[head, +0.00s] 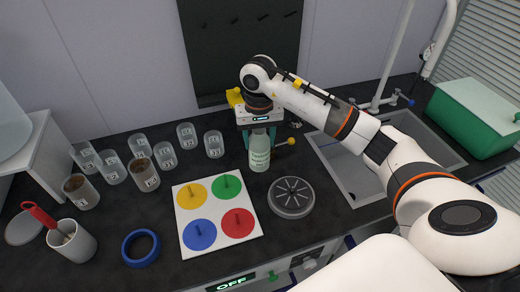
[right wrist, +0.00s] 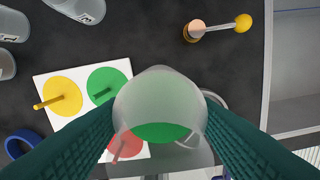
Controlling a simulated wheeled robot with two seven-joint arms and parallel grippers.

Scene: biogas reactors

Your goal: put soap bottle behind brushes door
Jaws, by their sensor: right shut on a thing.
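The soap bottle (head: 259,156) is pale green and translucent with a label, and stands upright behind the round grey disc. My right gripper (head: 261,136) reaches down from above and is shut on its upper part. In the right wrist view the bottle (right wrist: 160,105) sits between the two dark green fingers (right wrist: 160,130), with green at its near end. I cannot tell whether its base touches the counter. No door marked for brushes can be made out; only the top of the cabinet fronts shows at the bottom edge. My left gripper is not in view.
A white board with four coloured discs (head: 218,215), a grey round disc (head: 291,198) and a blue ring (head: 141,247) lie on the dark counter. Several labelled beakers (head: 143,174) stand left. A sink (head: 345,165) and green box (head: 473,120) are right. An "OFF" display (head: 231,283) is in front.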

